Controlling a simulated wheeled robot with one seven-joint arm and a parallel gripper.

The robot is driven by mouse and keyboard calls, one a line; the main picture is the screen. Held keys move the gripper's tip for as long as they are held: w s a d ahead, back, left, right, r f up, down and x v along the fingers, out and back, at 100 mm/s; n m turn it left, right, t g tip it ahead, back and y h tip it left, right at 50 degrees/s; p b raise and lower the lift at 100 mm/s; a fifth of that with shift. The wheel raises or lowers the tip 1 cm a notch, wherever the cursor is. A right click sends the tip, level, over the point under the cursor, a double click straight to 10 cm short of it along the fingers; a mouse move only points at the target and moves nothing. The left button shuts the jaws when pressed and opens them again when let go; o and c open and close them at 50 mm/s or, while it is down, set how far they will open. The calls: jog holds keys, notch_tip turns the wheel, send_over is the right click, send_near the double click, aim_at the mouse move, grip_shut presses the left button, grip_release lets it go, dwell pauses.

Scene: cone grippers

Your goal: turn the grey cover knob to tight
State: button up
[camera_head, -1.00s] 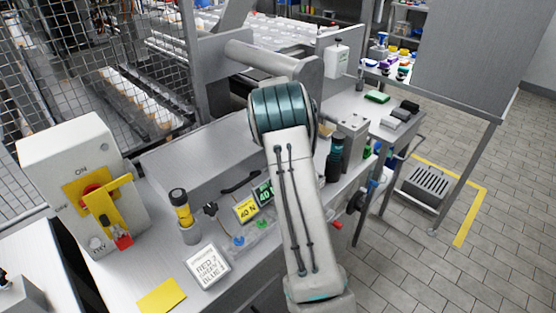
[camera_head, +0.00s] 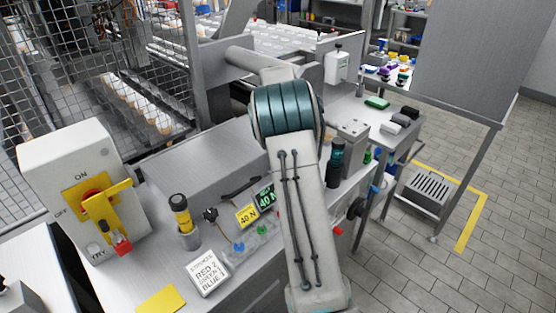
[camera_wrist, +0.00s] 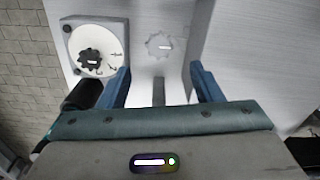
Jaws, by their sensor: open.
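In the wrist view, a grey lobed knob (camera_wrist: 159,44) with a short white mark sits on a pale grey surface. It lies ahead of my gripper (camera_wrist: 161,84), roughly in line with the gap between the two blue fingers. The fingers stand wide apart, and nothing shows held between them. The knob appears clear of the fingertips; how far off it is in depth I cannot tell. Any tight marking beside it is not readable. In the head view, my arm hides the gripper, and I cannot make out the grey knob.
Left of the grey knob, a black knob (camera_wrist: 90,61) sits on a white dial on a grey block. A black cylinder (camera_wrist: 82,95) is close to my left finger.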

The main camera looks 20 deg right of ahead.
notch_tip(320, 180, up, 6)
jog(key=shift+f, duration=0.1)
dwell(0.5)
jog(key=s+a+r+n+t, duration=0.1)
jog(key=s+a+r+n, duration=0.2)
jog(key=s+a, duration=0.4)
jog(key=s+a+r+n+t, duration=0.1)
jog(key=s+a+r+n, duration=0.3)
jog(key=s, duration=0.6)
jog(key=s+a+f+n, duration=0.2)
jog(key=s+a, duration=0.1)
jog(key=s, duration=0.5)
jog(key=s+a+f+n, duration=0.2)
jog(key=s+a+f, duration=0.1)
jog(key=s, duration=0.6)
jog(key=shift+s+a+f+n+t, duration=0.15)
jog(key=shift+a+f+n+t, duration=0.2)
jog(key=shift+a, duration=0.3)
